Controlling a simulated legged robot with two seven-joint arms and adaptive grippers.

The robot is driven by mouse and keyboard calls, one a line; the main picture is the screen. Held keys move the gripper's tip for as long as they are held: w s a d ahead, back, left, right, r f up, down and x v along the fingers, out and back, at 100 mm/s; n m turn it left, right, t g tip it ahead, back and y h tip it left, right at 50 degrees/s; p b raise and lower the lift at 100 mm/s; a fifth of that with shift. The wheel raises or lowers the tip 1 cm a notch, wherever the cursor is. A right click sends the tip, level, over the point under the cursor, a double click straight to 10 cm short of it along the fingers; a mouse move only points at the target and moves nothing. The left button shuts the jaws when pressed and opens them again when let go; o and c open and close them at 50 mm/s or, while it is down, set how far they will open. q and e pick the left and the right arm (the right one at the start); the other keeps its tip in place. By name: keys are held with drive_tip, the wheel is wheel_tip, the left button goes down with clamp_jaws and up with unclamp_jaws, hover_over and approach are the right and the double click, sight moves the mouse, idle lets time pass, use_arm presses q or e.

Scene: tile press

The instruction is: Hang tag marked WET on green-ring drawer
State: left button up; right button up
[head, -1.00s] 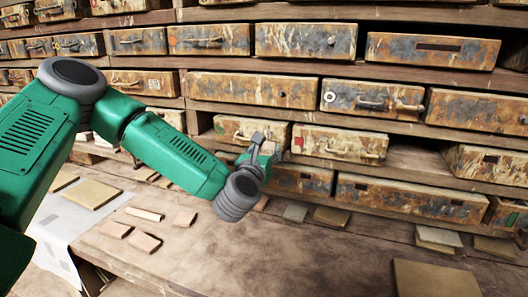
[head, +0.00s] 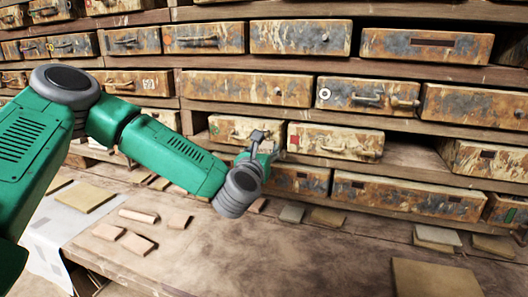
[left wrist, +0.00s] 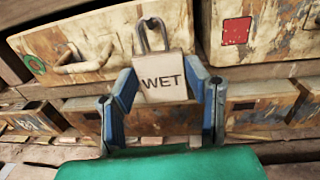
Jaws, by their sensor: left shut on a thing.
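In the left wrist view my left gripper (left wrist: 165,95) is shut on the tag (left wrist: 163,66), a pale block marked WET with a grey metal loop on top. The green-ring drawer (left wrist: 105,35) is behind it, with the ring at its left, a bent handle, and a dark knob (left wrist: 152,22). The tag's loop overlaps the knob; I cannot tell whether it is around it or only in front. In the head view my left gripper (head: 262,147) is at the right end of that drawer (head: 238,128) and hides part of it. My right gripper is not in view.
A drawer with a red square (head: 335,142) is just to the right. More drawers fill the shelves around and below. Loose tiles (head: 137,243) lie on the bench (head: 230,250), whose middle is clear.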

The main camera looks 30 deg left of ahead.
use_arm(q)
drive_tip(key=o, duration=1.1)
drive_tip(key=shift+s+d, duration=0.15)
drive_tip(key=shift+s, duration=0.15)
drive_tip(key=v, duration=1.1)
drive_tip(key=shift+s, duration=0.1)
drive_tip(key=shift+f, duration=0.1)
